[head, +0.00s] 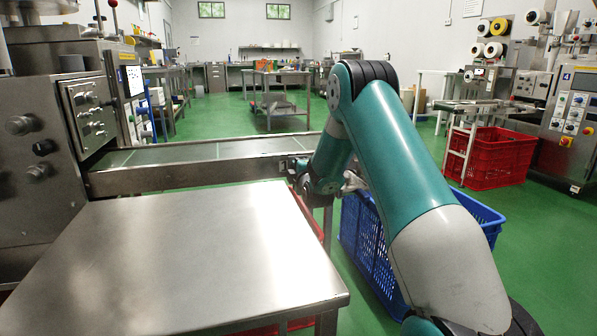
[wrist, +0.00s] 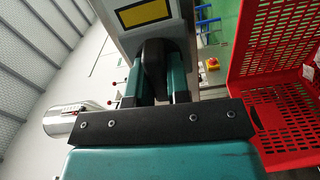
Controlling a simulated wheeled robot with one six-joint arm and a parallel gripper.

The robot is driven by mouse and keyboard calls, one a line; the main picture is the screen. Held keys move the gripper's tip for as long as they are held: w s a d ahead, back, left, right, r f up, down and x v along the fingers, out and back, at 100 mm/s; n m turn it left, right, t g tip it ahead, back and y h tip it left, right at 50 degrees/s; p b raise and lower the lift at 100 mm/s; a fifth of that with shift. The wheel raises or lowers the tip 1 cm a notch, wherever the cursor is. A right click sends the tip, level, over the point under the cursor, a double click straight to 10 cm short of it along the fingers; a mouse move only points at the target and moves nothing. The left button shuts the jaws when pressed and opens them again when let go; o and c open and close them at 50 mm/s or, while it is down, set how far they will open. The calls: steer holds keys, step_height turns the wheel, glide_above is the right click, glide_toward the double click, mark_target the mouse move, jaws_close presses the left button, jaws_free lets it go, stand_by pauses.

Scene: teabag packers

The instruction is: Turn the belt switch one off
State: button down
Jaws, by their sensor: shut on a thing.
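My gripper (wrist: 154,68) shows in the wrist view with its two teal fingers around a dark rounded piece (wrist: 154,58), which looks like the belt switch knob. The fingers are shut on it. The knob sits against a grey housing with a yellow label (wrist: 146,14). Which way the knob is turned cannot be seen. In the head view my arm reaches to the right end of the conveyor belt (head: 200,152), and the fingers are hidden by my arm and the belt end.
A steel table (head: 190,250) fills the near left, beside a machine with a knob panel (head: 88,112). A blue crate (head: 362,240) stands behind my arm. A red crate (head: 500,160) is farther right. In the wrist view a red button (wrist: 212,62) and a red crate (wrist: 285,115) are close by.

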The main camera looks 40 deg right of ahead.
steer(key=shift+n, duration=0.6)
steer(key=c, duration=1.1)
jaws_free()
steer(key=shift+a, duration=0.1)
steer(key=b+v, duration=0.7)
steer(key=v, duration=1)
steer(key=shift+s+b, duration=0.15)
steer(key=shift+b, duration=0.25)
